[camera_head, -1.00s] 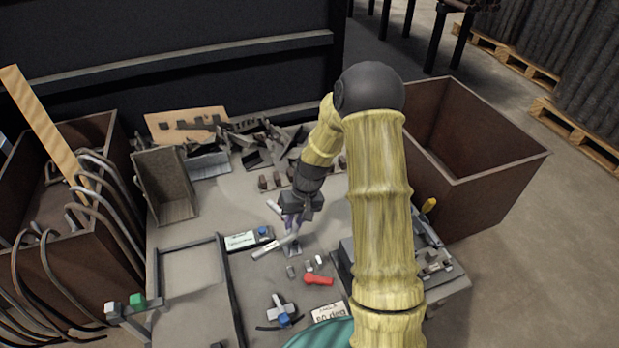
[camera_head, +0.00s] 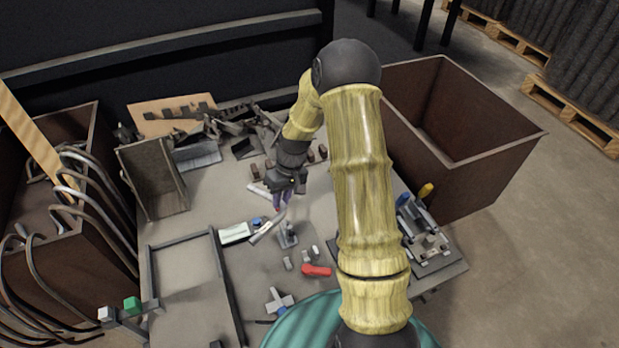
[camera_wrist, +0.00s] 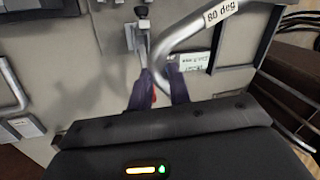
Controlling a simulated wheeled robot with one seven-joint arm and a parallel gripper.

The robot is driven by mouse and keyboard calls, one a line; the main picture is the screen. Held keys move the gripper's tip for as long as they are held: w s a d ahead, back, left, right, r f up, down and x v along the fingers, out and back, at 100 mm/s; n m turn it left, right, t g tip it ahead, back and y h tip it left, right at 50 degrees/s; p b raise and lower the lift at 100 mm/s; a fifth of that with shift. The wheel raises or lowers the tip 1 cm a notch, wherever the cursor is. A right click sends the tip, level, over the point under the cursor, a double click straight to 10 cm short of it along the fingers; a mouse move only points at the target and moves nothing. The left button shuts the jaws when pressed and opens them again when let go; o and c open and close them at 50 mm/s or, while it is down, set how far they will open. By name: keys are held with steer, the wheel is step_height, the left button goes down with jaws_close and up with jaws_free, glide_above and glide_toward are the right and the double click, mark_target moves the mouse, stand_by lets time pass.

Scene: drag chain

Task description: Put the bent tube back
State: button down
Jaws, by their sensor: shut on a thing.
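The bent tube is pale metal with a white label reading "80 deg" and shows in the wrist view (camera_wrist: 180,34). It curves down to my gripper (camera_wrist: 162,88), whose dark fingers are shut on it. In the head view, my gripper (camera_head: 281,202) is over the middle of the workbench (camera_head: 200,262), with the tube (camera_head: 265,231) slanting down to the left from the fingers. A small grey fixture (camera_head: 288,236) stands close to the tube. I cannot tell whether they touch. The gripped part is partly hidden by the fingers.
A brown bin (camera_head: 97,238) with several bent tubes stands at the left. An open brown box (camera_head: 495,165) stands at the right.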

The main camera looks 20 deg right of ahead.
steer(key=w+d+f+n+g+h, duration=0.1)
steer(key=w+d+f+n+g, duration=0.15)
steer(key=n, duration=0.45)
steer(key=n+t+h+p, duration=0.2)
steer(key=n+h, duration=0.3)
steer(key=n, duration=1.9)
glide_above(312, 201)
step_height(312, 201, down, 7)
steer(key=shift+w+a, duration=0.25)
steer(key=shift+a, duration=0.05)
steer(key=shift+f+b, duration=1.4)
steer(key=shift+f, duration=1.3)
steer(key=shift+f+b, duration=1.35)
steer(key=shift+f, duration=0.7)
steer(key=c, duration=1.2)
jaws_free()
steer(key=shift+c, duration=0.2)
steer(key=shift+a, duration=0.15)
